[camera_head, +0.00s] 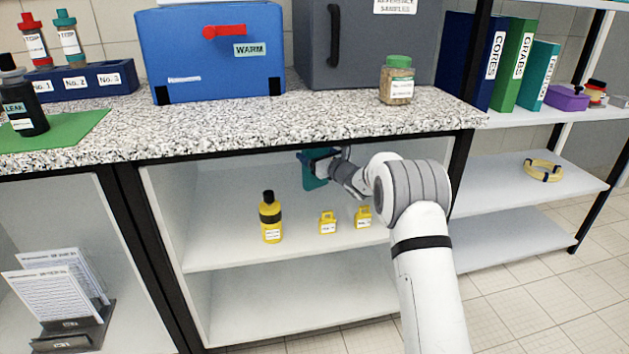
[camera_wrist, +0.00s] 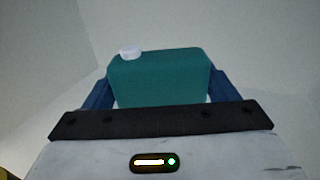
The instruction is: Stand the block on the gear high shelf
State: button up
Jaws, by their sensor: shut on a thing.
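My gripper (camera_head: 316,160) reaches into the open cupboard under the speckled counter. It is shut on a teal block-like thing (camera_head: 311,177) with a white knob or cap on one corner. The wrist view shows this teal thing (camera_wrist: 158,76) between the blue fingers (camera_wrist: 160,92). In the head view it is held above the cupboard's upper shelf (camera_head: 215,250), towards the back, partly hidden by the gripper. I see no label that names the gear high shelf.
A yellow bottle (camera_head: 270,217) with a black cap and two small yellow labelled pieces (camera_head: 327,223) (camera_head: 363,217) stand along the front of the upper shelf. The counter edge (camera_head: 250,148) lies just above my arm. A lower shelf (camera_head: 275,300) is empty. An open rack (camera_head: 520,185) stands at right.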

aim_at(310, 182)
jog(key=shift+f+b, duration=0.85)
jog(key=shift+f, duration=1.85)
jog(key=shift+f, duration=0.15)
jog(key=o, duration=1.3)
jog(key=shift+o, duration=0.2)
